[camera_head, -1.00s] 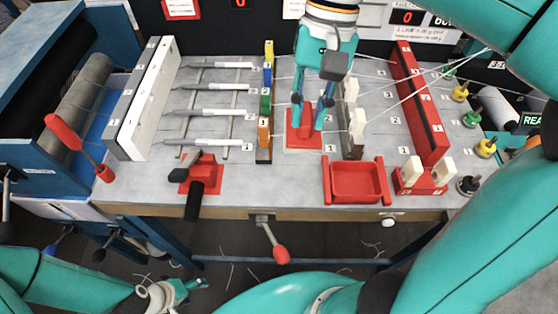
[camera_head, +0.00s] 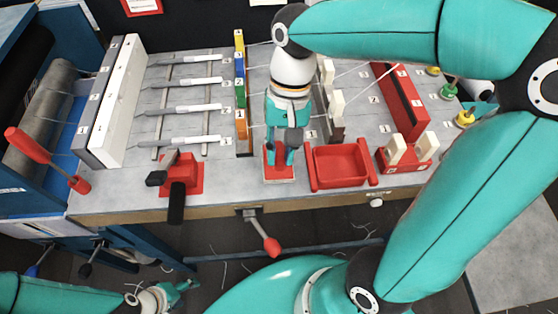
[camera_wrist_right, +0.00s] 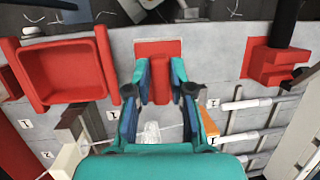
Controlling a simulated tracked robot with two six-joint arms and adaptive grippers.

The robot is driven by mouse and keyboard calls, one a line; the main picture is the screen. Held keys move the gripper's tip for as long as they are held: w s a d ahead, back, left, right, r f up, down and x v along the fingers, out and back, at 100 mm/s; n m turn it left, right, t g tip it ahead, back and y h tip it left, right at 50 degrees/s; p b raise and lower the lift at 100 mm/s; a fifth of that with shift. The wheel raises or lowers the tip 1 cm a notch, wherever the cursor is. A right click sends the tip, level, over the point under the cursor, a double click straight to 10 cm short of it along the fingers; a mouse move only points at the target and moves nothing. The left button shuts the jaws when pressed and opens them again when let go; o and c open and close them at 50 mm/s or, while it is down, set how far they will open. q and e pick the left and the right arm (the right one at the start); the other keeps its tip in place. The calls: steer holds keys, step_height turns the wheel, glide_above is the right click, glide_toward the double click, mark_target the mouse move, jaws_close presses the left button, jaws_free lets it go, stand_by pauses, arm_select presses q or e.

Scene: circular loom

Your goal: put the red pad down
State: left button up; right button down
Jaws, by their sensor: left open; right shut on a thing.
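The red pad (camera_head: 279,174) has a flat square plate and an upright red grip. It is near the table's front edge, left of the red tray; I cannot tell whether its underside touches the table. My right gripper (camera_head: 279,160) points down and is shut on the pad's grip. In the right wrist view the grip stands between the fingertips (camera_wrist_right: 161,78), and the plate (camera_wrist_right: 158,47) shows beyond them. My left gripper (camera_head: 185,288) is open and empty, low in front of the table at the lower left.
A red tray (camera_head: 341,179) stands close to the right of the pad. A red clamp with a black handle (camera_head: 180,175) is to the left. Behind are numbered coloured blocks (camera_head: 240,94) and several grey-white rods (camera_head: 190,108). The grey tabletop (camera_head: 232,180) between clamp and pad is clear.

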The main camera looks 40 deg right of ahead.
mark_target(282, 154)
step_height(282, 154, down, 4)
steer(key=shift+f, duration=0.1)
steer(key=c, duration=1)
jaws_free()
steer(key=v, duration=1.2)
steer(key=shift+p, duration=0.3)
steer(key=shift+s, duration=0.1)
